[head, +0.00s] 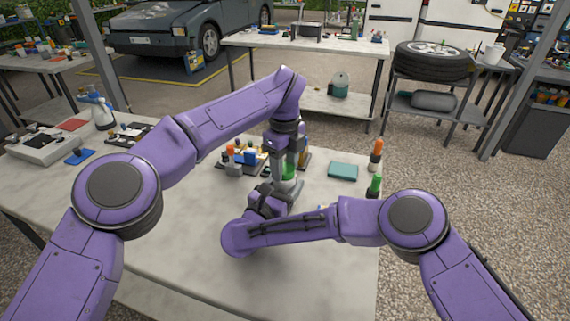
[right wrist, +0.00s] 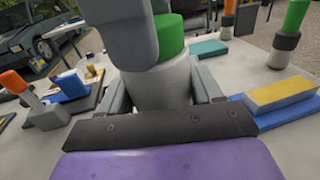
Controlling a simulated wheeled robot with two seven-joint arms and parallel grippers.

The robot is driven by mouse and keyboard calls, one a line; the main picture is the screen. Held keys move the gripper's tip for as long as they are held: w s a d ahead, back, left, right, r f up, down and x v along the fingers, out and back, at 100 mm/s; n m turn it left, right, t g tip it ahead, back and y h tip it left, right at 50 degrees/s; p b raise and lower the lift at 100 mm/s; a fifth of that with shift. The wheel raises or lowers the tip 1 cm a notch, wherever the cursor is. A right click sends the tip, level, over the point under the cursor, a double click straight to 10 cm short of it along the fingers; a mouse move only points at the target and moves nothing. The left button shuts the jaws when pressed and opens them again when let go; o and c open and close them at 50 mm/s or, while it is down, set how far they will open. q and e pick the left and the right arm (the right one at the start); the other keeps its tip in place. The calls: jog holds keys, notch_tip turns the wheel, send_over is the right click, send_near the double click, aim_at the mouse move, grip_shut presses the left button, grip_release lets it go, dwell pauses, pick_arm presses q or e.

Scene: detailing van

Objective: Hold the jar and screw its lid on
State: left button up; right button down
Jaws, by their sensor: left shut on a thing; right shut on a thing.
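The jar (right wrist: 160,88) is a pale grey cylinder standing upright on the table. My right gripper (right wrist: 162,97) is shut around its body, one finger on each side; in the head view the jar (head: 288,184) shows partly behind this gripper. The green lid (right wrist: 171,36) is directly above the jar's top and looks level. My left gripper (head: 289,165) points straight down from above and is shut on the lid; its grey finger covers part of lid and jar in the right wrist view. I cannot tell whether the lid is threaded.
A teal block (head: 343,171) and bottles with orange (head: 376,148) and green (head: 375,183) tops stand to the right. Several small items cluster left of the jar. A yellow-topped sponge (right wrist: 281,95) on a blue base lies close to my right gripper. The table's front left is clear.

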pick_arm(q)
jog(key=m, duration=1.4)
jog(key=o, duration=1.2)
jog(key=shift+c, duration=0.2)
jog(key=shift+r, duration=2.25)
